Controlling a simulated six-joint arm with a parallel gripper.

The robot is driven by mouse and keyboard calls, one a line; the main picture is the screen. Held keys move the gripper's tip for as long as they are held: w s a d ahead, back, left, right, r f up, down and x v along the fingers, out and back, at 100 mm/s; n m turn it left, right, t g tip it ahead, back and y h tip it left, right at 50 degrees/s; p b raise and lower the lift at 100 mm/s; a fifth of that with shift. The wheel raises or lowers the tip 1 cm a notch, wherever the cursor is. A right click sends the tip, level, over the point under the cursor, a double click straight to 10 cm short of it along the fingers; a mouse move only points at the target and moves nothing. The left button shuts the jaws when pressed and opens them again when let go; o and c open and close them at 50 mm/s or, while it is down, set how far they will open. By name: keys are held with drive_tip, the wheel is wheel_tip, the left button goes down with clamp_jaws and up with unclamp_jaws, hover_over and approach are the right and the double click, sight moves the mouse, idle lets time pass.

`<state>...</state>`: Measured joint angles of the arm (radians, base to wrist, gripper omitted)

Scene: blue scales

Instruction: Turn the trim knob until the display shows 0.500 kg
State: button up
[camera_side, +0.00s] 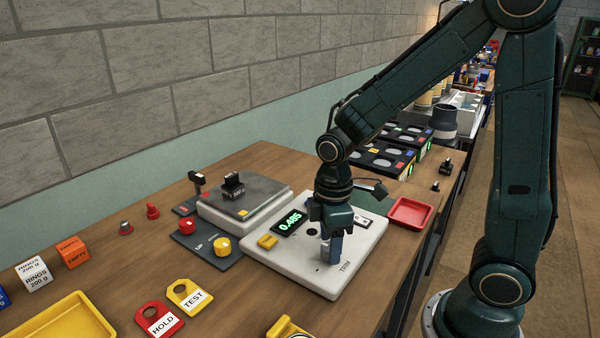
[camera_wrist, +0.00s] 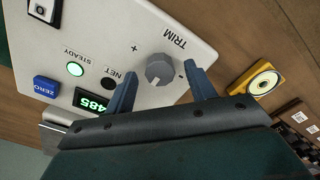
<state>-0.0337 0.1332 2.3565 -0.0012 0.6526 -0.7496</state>
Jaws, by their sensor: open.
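The trim knob (camera_wrist: 159,70) is a grey round knob on the white scale panel (camera_wrist: 190,30), with a TRIM label and plus and minus marks beside it. My gripper (camera_wrist: 161,69) is open, with one blue finger on each side of the knob in the wrist view. I cannot tell whether the fingertips reach down around it or stay above; neither is seen touching it. In the side view my gripper (camera_side: 333,250) points down at the panel and hides the knob. The green display (camera_side: 291,222) reads 0.485; its last digits show upside down in the wrist view (camera_wrist: 95,104).
A green STEADY lamp (camera_wrist: 75,69) is lit near a blue ZERO button (camera_wrist: 46,86). A grey-topped scale (camera_side: 245,203) with a dark block stands left of the panel. A red tray (camera_side: 410,213) lies to the right, and yellow and red tags lie in front.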

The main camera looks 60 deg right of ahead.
drive_tip(key=shift+f, duration=0.5)
drive_tip(key=shift+c, duration=0.4)
drive_tip(key=c, duration=0.9)
